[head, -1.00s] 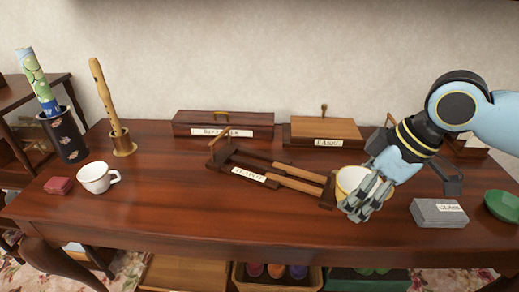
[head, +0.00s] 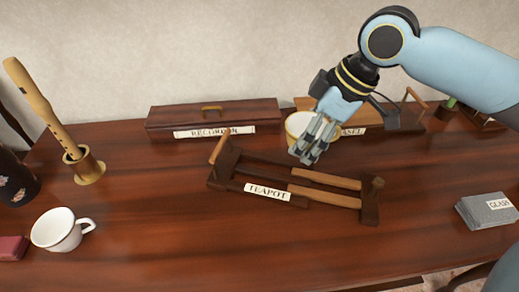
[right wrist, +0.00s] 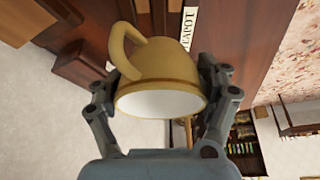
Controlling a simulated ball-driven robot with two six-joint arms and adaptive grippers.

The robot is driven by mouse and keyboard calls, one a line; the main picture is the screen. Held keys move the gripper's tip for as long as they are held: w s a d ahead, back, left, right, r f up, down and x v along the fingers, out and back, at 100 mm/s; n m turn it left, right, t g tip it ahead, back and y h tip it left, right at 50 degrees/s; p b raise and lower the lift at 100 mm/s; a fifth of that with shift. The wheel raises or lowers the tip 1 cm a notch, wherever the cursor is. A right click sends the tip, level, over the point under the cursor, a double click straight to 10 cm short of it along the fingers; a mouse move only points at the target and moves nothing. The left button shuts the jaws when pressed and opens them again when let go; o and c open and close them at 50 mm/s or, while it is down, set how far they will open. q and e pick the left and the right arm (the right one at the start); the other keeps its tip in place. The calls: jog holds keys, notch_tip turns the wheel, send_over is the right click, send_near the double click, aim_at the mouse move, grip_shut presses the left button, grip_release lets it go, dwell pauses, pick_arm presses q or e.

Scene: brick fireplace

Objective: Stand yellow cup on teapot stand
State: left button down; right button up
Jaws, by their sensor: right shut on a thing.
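The yellow cup (head: 297,127) is held in my right gripper (head: 312,148), behind the teapot stand in the head view. In the right wrist view the yellow cup (right wrist: 160,72) sits between the two fingers of my right gripper (right wrist: 160,95), its white inside facing the camera and its handle toward the upper left. The teapot stand (head: 330,197) is a dark wooden frame with lighter bars and a TEAPOT label, lying on the table. Part of the cup is hidden by the fingers in the head view. My left gripper is not in view.
A white cup (head: 58,231) stands at the left, near a recorder on a peg stand (head: 88,172). The RECORDER box (head: 215,117) and the EASEL box (head: 385,118) stand at the back. GLASS coasters (head: 487,210) lie at the right. The front middle of the table (head: 200,245) is clear.

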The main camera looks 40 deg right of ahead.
jog(key=w+a+f, duration=0.3)
jog(key=w+a, duration=0.1)
jog(key=w, duration=0.1)
jog(key=w+a+f+b, duration=0.1)
jog(key=w+f, duration=0.1)
jog(key=w, duration=0.1)
jog(key=shift+a+f, duration=0.35)
jog(key=shift+a, duration=0.05)
jog(key=shift+a+f, duration=0.1)
jog(key=shift+f, duration=0.1)
notch_tip(320, 180, down, 4)
jog(key=shift+r, duration=0.25)
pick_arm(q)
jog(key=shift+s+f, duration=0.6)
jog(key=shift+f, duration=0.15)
pick_arm(e)
jog(key=shift+f, duration=0.2)
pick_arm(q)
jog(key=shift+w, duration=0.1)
pick_arm(e)
jog(key=o, duration=1.2)
jog(key=shift+f, duration=0.1)
jog(key=shift+o, duration=0.2)
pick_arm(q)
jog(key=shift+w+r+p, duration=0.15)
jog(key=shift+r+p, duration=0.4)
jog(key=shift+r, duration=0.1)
pick_arm(e)
jog(key=v, duration=1.2)
jog(key=shift+r, duration=0.2)
